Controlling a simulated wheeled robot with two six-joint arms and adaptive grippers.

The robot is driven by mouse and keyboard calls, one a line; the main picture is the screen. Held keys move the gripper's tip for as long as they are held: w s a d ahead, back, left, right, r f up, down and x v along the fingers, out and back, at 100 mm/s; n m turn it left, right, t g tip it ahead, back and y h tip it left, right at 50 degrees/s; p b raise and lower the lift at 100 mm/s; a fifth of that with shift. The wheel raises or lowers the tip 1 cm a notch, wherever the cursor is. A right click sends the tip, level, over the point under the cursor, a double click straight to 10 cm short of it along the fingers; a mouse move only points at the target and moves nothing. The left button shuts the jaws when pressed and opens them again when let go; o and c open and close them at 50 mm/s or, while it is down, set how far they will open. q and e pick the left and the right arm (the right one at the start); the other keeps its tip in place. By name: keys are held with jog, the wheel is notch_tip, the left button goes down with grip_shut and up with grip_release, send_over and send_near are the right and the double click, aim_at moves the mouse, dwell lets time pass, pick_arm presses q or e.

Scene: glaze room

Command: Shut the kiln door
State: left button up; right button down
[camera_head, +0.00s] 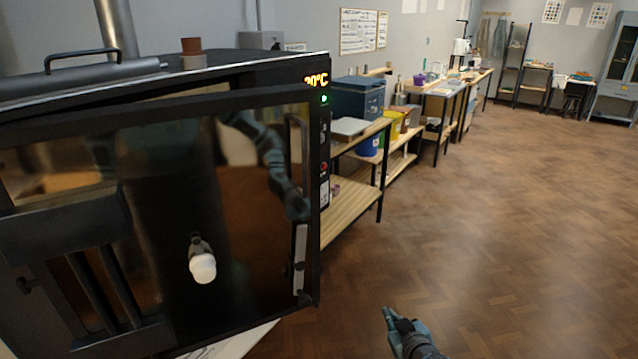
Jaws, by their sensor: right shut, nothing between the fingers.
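The kiln (255,72) stands at the left, with a lit temperature display on its front right edge. Its dark, glossy door (150,290) fills the left foreground and mirrors an arm. A gap shows along the door's top edge, so it looks slightly ajar; how far is hard to tell. A pale upright handle (300,258) is near the door's right edge. A white knob-like plug (202,266) shows in the door's middle. My right gripper (389,314) is at the bottom centre, shut and empty, right of the door and apart from it. My left gripper is not in view.
A wooden shelf table (352,207) stands just right of the kiln, with a blue box (358,98) behind it. Workbenches (445,90) with buckets run along the wall. The wooden floor (510,220) at the right is clear.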

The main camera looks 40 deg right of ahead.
jog(key=w+a+r+t+y+p, duration=0.1)
jog(key=w+a+r+t, duration=0.15)
jog(key=r, duration=0.65)
jog(key=w+a+r+t+y+p, duration=0.15)
jog(key=a+r, duration=0.25)
jog(key=r, duration=0.5)
jog(key=w+a+r+t+y+p, duration=0.1)
jog(key=a+r+t, duration=0.15)
jog(key=r, duration=0.65)
send_near(316, 199)
jog(key=shift+h, duration=0.25)
jog(key=w, duration=0.2)
jog(key=w+p, duration=0.1)
jog(key=w, duration=0.1)
jog(key=w+d+p, duration=0.1)
jog(key=w, duration=0.1)
jog(key=shift+w+r, duration=0.15)
jog(key=shift+r, duration=0.1)
jog(key=shift+w+f, duration=0.15)
jog(key=shift+w, duration=0.2)
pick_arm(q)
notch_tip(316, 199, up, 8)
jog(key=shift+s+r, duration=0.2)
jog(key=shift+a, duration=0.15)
